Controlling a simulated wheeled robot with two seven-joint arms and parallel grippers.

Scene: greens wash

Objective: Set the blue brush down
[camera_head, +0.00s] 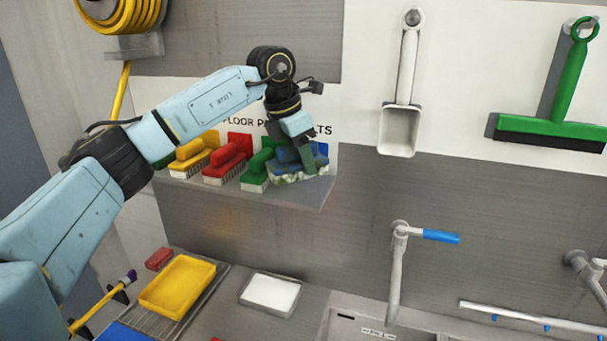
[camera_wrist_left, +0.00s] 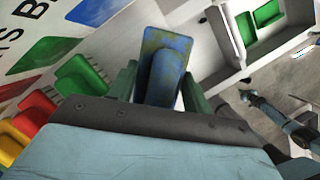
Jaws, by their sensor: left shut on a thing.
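The blue brush (camera_head: 287,158) is at the right end of the wall shelf in the head view, its pale bristles low at the shelf surface. I cannot tell whether the bristles touch the shelf. My left gripper (camera_head: 309,160) is shut on it from above. In the left wrist view, the worn blue brush (camera_wrist_left: 165,68) sits between the green fingers of my left gripper (camera_wrist_left: 164,85). The wall shelf (camera_head: 305,195) holds the other brushes to the left. My right gripper is not in view.
Green (camera_head: 256,170), red (camera_head: 226,162) and yellow (camera_head: 190,156) brushes stand close by on the shelf. A white scoop (camera_head: 400,130) and a green squeegee (camera_head: 552,130) hang on the wall. Below are a yellow tray (camera_head: 178,286), a white tray (camera_head: 270,293) and a tap (camera_head: 397,265).

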